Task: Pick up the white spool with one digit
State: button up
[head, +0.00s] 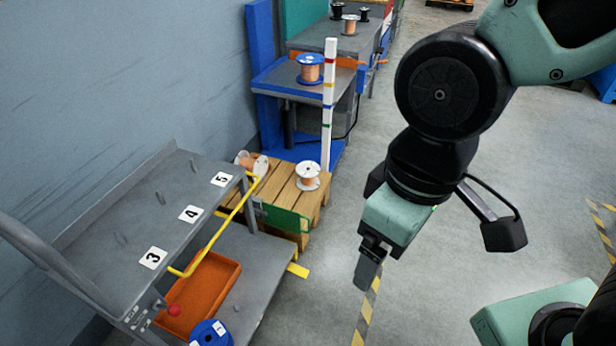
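A white spool (308,176) wound with copper wire stands upright on the wooden pallet (284,194). A second white spool (247,162) with copper wire is at the pallet's left back, apparently on its side and partly hidden by the cart's frame. I cannot read a digit on either one. My gripper (368,272) hangs over the floor to the right of and nearer than the pallet, apart from both spools. Its fingers point down and overlap edge-on, so their opening is hidden. I see nothing held in it.
A grey cart (137,212) with labels 3, 4 and 5 stands left, with a yellow bar (228,225), an orange tray (203,292) and a blue spool (209,334) below. A striped post (327,115) and a bench with another blue spool (311,69) stand behind the pallet.

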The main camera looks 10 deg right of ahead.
aim_at(308, 176)
jog(key=i+l+u, duration=0.1)
jog(key=i+l, duration=0.2)
jog(key=i+l+u, duration=0.1)
jog(key=i+l, duration=0.2)
jog(key=i+l+u, duration=0.1)
jog(key=i+l, duration=0.2)
jog(key=l, duration=0.15)
jog(key=i+l+u, duration=0.1)
jog(key=i+l, duration=0.15)
jog(key=i+l+u, duration=0.1)
jog(key=i+l, duration=0.15)
jog(key=l, duration=0.25)
jog(key=i+l+u, duration=0.1)
jog(key=i+l, duration=0.15)
jog(key=l, duration=0.2)
jog(key=i+l+u, duration=0.1)
jog(key=l, duration=0.35)
jog(key=i+l+u, duration=0.1)
jog(key=i+l, duration=0.2)
jog(key=l, duration=0.15)
